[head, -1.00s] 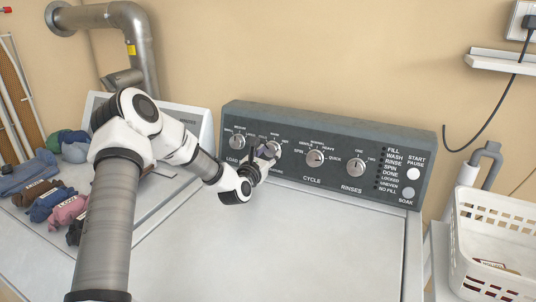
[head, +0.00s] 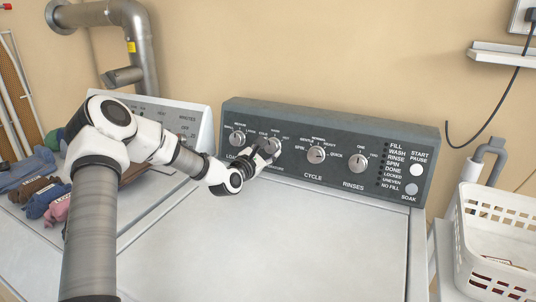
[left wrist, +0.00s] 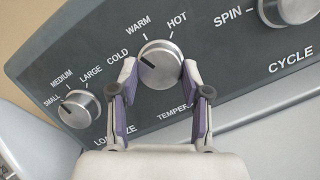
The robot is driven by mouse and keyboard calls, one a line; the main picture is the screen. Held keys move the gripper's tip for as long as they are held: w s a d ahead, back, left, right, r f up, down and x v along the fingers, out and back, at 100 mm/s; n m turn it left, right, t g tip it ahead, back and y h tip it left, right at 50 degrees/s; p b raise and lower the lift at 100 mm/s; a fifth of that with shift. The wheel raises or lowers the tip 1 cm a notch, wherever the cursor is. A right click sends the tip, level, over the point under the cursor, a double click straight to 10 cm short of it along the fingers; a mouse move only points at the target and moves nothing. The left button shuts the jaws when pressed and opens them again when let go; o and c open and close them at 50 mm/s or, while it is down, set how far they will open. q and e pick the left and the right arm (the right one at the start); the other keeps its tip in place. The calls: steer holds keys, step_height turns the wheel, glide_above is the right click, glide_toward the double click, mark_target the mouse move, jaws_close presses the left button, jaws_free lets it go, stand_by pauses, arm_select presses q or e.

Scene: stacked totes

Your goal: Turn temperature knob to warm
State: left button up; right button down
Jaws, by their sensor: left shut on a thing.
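The temperature knob (left wrist: 160,68) is a round silver dial between the load and cycle knobs on the dark grey panel. It also shows in the head view (head: 274,146), partly covered by my gripper. In the left wrist view its dark pointer line slants up and left, toward the COLD side. The WARM label (left wrist: 138,27) is above it and HOT is at its upper right. My left gripper (left wrist: 160,78) has one purple-padded finger on each side of the knob and is shut on it. In the head view the gripper (head: 268,152) reaches the panel from the lower left. My right gripper is out of view.
The load knob (left wrist: 78,108) sits close left of the gripper, and the cycle knob (head: 316,155) is to the right. The white machine top (head: 270,240) is clear. A white basket (head: 495,245) stands at right, and folded clothes (head: 40,190) lie at left.

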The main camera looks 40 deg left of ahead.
arm_select(q)
steer(key=m+h, duration=0.1)
steer(key=m, duration=0.4)
steer(key=shift+a+m+h, duration=0.15)
steer(key=shift+m+h, duration=0.15)
steer(key=shift+h, duration=0.1)
steer(key=o, duration=1.2)
steer(key=shift+c, duration=0.2)
